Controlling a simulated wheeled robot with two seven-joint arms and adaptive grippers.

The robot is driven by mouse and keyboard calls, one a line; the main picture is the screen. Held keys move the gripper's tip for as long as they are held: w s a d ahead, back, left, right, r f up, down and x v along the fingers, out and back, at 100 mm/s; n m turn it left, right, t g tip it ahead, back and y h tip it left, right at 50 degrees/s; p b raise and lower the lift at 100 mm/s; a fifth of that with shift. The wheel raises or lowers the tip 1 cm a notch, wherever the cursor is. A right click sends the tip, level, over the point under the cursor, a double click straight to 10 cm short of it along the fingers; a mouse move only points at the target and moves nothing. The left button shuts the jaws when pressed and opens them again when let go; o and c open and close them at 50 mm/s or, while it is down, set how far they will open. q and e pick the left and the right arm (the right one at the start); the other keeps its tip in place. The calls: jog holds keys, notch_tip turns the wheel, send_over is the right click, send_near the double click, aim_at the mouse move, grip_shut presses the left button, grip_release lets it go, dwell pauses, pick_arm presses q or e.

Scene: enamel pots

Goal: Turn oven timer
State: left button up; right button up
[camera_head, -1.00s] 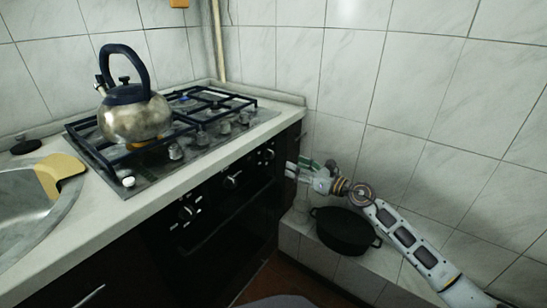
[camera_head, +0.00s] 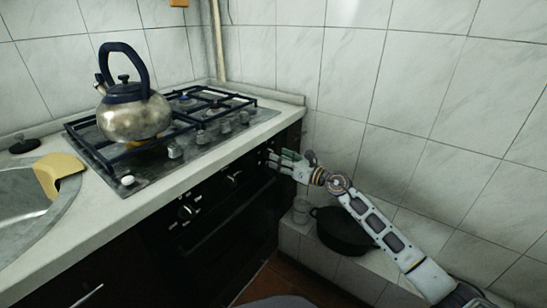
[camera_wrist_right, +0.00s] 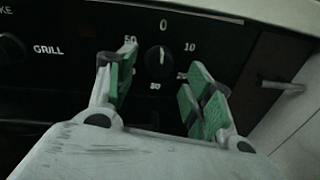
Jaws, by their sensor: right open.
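The oven timer is a small dark round knob (camera_wrist_right: 159,61) on the black panel, ringed by white numbers, with 0 above it and 10 and 50 at its sides. It shows in the right wrist view. My right gripper (camera_wrist_right: 163,84) is open, with one green-padded finger at the left and green pads at the right. The knob appears centred between the fingers and a little beyond them; I see no contact. In the head view my right gripper (camera_head: 275,160) is at the right end of the oven (camera_head: 238,215) front and hides the timer. My left gripper is out of view.
Another knob (camera_wrist_right: 12,48) beside the word GRILL is left of the timer. A metal handle-like part (camera_wrist_right: 282,86) is at the right. A kettle (camera_head: 134,117) stands on the hob (camera_head: 150,168) above. A black pot (camera_head: 343,238) sits on the tiled ledge below my right arm.

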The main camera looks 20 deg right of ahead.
jog(key=shift+b+x, duration=0.35)
jog(key=shift+x, duration=1.5)
jog(key=c, duration=1)
